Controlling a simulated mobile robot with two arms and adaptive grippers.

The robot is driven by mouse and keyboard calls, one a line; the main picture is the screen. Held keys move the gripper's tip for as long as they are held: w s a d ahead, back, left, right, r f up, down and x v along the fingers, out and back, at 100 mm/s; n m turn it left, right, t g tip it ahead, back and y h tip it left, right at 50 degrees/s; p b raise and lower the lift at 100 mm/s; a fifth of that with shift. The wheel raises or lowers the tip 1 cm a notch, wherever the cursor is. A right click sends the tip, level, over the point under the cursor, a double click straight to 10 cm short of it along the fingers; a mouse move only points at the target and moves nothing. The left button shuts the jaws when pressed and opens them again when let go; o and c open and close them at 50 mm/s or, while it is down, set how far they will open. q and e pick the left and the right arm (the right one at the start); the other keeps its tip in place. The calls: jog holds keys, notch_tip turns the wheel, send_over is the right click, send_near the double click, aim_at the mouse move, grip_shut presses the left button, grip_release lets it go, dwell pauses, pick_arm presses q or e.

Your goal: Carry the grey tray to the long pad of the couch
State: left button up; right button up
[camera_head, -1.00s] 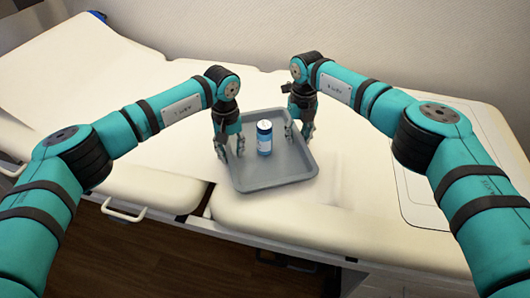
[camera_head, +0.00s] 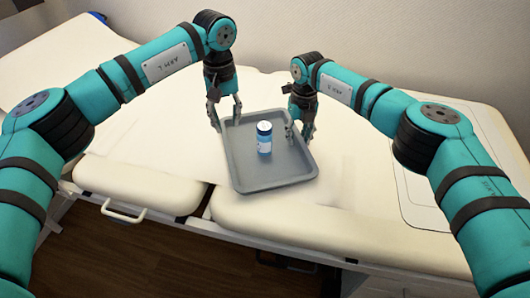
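The grey tray (camera_head: 275,184) lies flat on the cream couch, near the front edge where a gap divides the pads. A small blue bottle with a white cap (camera_head: 264,138) stands upright inside it. My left gripper (camera_head: 227,124) is at the tray's far left corner, raised, with its fingers apart and nothing seen between them. My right gripper (camera_head: 299,136) is at the tray's right wall, fingers pointing down, one on the inner side and one on the outer side. Whether it pinches the wall is unclear.
The couch's raised backrest (camera_head: 75,55) is at the left. A front pad (camera_head: 140,185) with a white handle (camera_head: 123,214) lies left of the gap. The pad right of the tray (camera_head: 355,190) is clear. A flat white panel (camera_head: 425,205) lies at the far right.

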notch_tip(320, 180, up, 12)
dwell(0.4)
jog(key=shift+d, duration=0.1)
